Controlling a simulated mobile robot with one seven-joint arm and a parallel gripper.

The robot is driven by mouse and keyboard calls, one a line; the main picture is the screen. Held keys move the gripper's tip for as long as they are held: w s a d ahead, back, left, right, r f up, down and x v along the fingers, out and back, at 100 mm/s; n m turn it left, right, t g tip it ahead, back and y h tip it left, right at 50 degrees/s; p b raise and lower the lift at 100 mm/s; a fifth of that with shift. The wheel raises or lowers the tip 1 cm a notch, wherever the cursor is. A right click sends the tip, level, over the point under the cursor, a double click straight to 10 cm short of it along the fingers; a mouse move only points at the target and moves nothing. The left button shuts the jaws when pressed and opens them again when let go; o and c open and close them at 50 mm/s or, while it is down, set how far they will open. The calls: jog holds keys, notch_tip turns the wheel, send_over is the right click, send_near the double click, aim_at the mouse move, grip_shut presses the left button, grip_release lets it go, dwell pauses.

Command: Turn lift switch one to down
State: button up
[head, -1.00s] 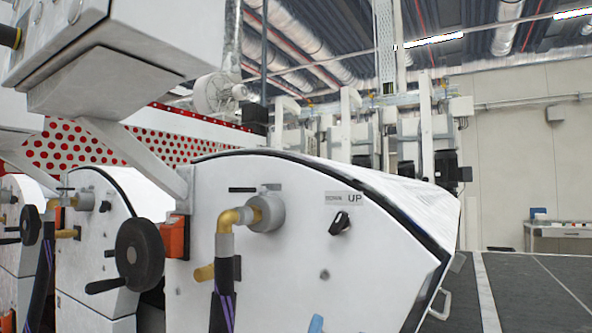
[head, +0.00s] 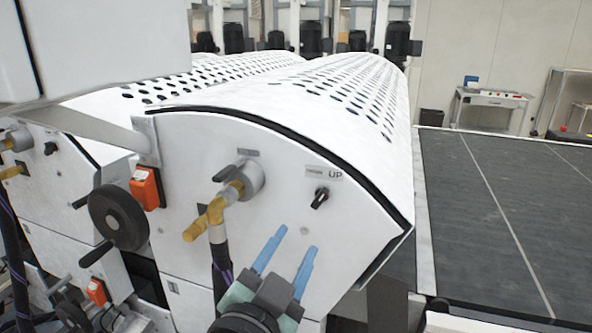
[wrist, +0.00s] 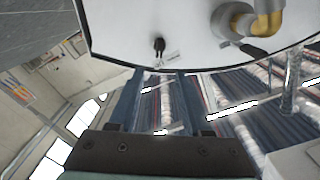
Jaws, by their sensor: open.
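The lift switch (head: 320,198) is a small black rotary knob on the white end panel (head: 190,150) of the nearest machine unit. Its knob is tilted, with the upper end leaning right, toward the word UP on the label (head: 323,173) above it. The label's left word is too small to read. My gripper (head: 297,241), with two blue fingers, is open and empty, below and a little left of the switch, apart from it. In the wrist view the switch (wrist: 159,45) shows upside down beyond and between the open fingertips (wrist: 160,72).
Left of the switch, a brass elbow pipe (head: 215,208) and a dark hose stick out. Farther left are an orange box (head: 146,188) and a black handwheel (head: 118,218). A dark conveyor bed (head: 490,210) lies right. A white box overhangs at upper left.

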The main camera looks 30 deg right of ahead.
aim_at(320, 200)
jog(key=p+x, duration=0.5)
jog(key=x, duration=0.6)
jog(key=shift+w+d+r, duration=0.1)
jog(key=shift+d+r, duration=0.1)
jog(key=shift+d, duration=0.05)
jog(key=shift+w+d+f, duration=0.1)
jog(key=shift+w+d, duration=0.4)
jog(key=shift+w, duration=0.05)
grip_shut()
